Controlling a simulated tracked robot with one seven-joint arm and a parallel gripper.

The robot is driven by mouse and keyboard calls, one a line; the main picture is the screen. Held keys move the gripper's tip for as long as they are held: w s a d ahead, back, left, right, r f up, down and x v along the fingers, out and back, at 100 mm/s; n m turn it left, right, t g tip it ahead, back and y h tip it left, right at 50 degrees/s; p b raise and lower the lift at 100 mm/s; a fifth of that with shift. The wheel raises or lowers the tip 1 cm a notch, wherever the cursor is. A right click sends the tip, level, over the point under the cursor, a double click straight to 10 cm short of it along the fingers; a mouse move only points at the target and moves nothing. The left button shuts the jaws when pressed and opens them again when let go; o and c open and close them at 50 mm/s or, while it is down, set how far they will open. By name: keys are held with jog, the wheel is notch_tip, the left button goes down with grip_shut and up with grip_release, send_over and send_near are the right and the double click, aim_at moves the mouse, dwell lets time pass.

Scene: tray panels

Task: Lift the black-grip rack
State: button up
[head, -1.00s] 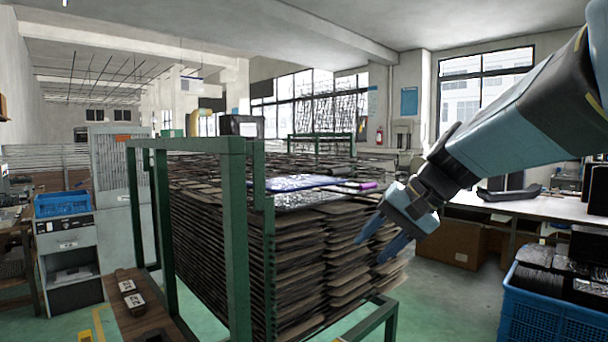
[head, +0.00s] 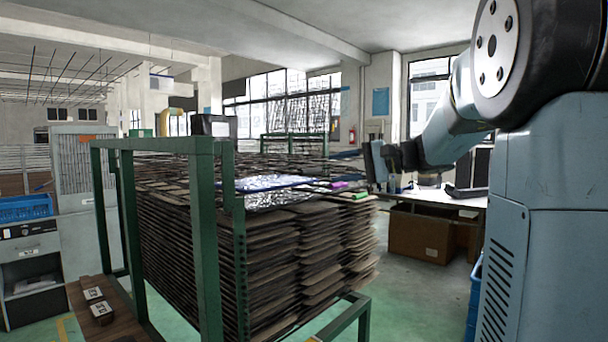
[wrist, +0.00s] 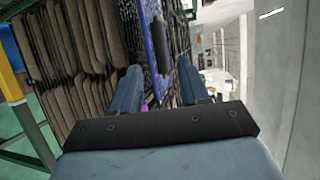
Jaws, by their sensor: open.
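A blue-edged rack (head: 262,183) lies on top of the stack of brown trays in the head view. In the wrist view the blue rack edge (wrist: 158,14) carries a black grip (wrist: 158,42), ahead of my fingertips and roughly midway across the gap. My gripper (head: 370,162) is to the right of the stack's top in the head view, seen nearly side on. In the wrist view my gripper (wrist: 160,82) is open, its two blue fingers apart with nothing clasped. I cannot make out the black grip in the head view.
A pink grip (head: 338,185) and a green grip (head: 360,195) are near the stack's right top edge. A green frame (head: 207,240) stands at the stack's left and front. A workbench (head: 440,198) with a cardboard box (head: 418,235) is behind right.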

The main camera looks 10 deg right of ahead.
aim_at(315, 172)
jog(key=x, duration=0.9)
jog(key=shift+w+a+f, duration=0.15)
jog(key=shift+w+a, duration=0.05)
jog(key=shift+a, duration=0.1)
grip_shut()
